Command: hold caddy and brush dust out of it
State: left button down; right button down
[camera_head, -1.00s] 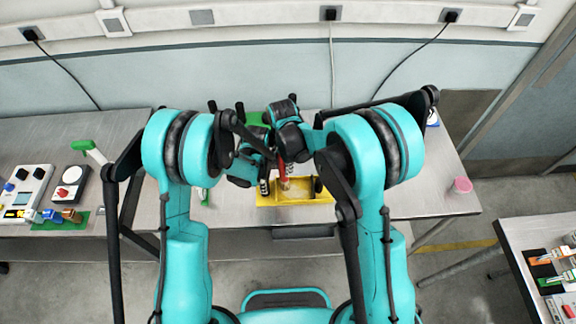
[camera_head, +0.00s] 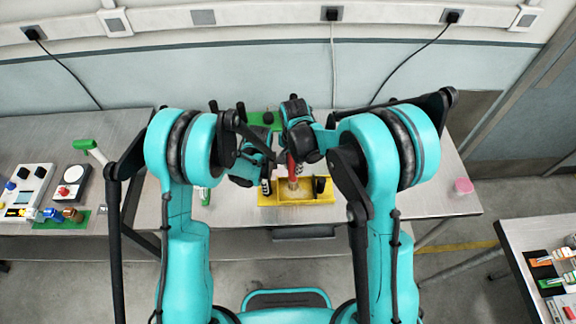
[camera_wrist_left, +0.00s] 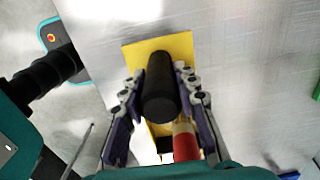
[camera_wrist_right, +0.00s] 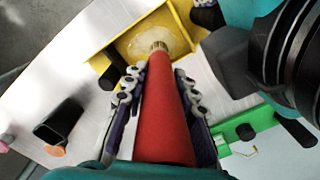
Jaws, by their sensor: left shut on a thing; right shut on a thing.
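The yellow caddy (camera_head: 300,201) stands on the table in front of me. It also shows in the left wrist view (camera_wrist_left: 135,58) and the right wrist view (camera_wrist_right: 184,20). My left gripper (camera_head: 266,187) is shut on the caddy's black upright handle (camera_wrist_left: 160,88) at the caddy's left end. My right gripper (camera_head: 291,172) is shut on a red-handled brush (camera_wrist_right: 163,115). The brush points down, its pale bristles (camera_wrist_right: 159,42) inside the caddy. A pale patch surrounds the bristles; I cannot tell whether it is dust or spread bristles.
A pink cup (camera_head: 463,187) stands at the table's right end. Devices and a green-handled tool (camera_head: 88,147) are at the left.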

jog(key=shift+d, duration=2.4)
jog(key=shift+s+a+f, duration=0.1)
jog(key=shift+s+a, duration=0.2)
jog(key=shift+a, duration=0.45)
jog(key=shift+s+a+f, duration=0.15)
jog(key=shift+s+a, duration=0.15)
jog(key=shift+a, duration=0.4)
jog(key=shift+s+a+f, duration=0.1)
jog(key=shift+s+a, duration=0.2)
jog(key=shift+a, duration=3.05)
jog(key=shift+s+d, duration=0.8)
jog(key=shift+d, duration=3.9)
jog(key=a, duration=0.6)
